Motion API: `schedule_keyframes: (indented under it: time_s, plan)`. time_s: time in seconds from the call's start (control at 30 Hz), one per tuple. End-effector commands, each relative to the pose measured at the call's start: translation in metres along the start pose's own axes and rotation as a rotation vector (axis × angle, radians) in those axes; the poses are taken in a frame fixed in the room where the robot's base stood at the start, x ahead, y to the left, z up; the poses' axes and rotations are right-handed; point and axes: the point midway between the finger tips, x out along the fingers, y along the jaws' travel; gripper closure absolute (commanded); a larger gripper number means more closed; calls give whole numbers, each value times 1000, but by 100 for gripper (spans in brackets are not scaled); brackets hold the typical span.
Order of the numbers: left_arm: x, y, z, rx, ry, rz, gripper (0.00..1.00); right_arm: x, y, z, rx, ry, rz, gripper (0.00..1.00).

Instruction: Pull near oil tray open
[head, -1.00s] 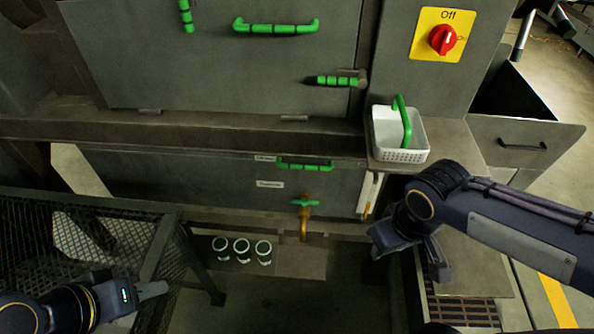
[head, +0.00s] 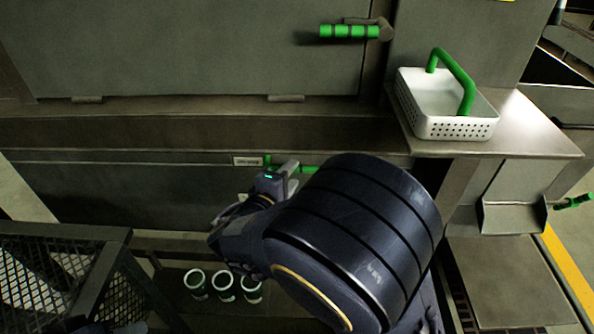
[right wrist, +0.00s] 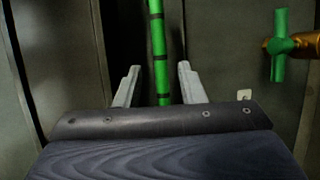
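The near oil tray shows as a wide grey front panel (head: 90,195) low on the machine, lying flush under the ledge. Its green bar handle (head: 309,169) is partly hidden behind my right gripper (head: 284,178). In the right wrist view the handle (right wrist: 158,55) runs between the two fingers of the right gripper (right wrist: 158,70), which stand apart with gaps on both sides. A sliver of my left gripper (head: 130,327) shows at the bottom edge, mostly cut off.
A white basket (head: 455,128) with a green handle stands on the side shelf. Several white-rimmed cups (head: 223,282) stand below the panel. A mesh-sided frame (head: 60,232) is at lower left. A green-handled brass valve (right wrist: 280,45) is beside the handle.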

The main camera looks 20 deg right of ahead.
Motion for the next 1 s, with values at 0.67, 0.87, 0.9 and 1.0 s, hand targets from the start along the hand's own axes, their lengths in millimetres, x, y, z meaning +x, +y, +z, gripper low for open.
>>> schedule_keyframes:
  time_s: [0.67, 0.87, 0.9, 1.0]
  plan:
    - [6, -3, 3, 0, 0, 0, 64, 44, -1, 0, -1, 0, -3, 69]
    - [6, -3, 3, 0, -1, 0, 64, 44, -1, 0, -1, -1, -3, 95]
    - [6, -3, 3, 0, 0, 0, 64, 44, -1, 0, -1, -1, -3, 100]
    - [6, -3, 3, 0, 0, 0, 64, 44, -1, 0, -1, -1, -3, 100]
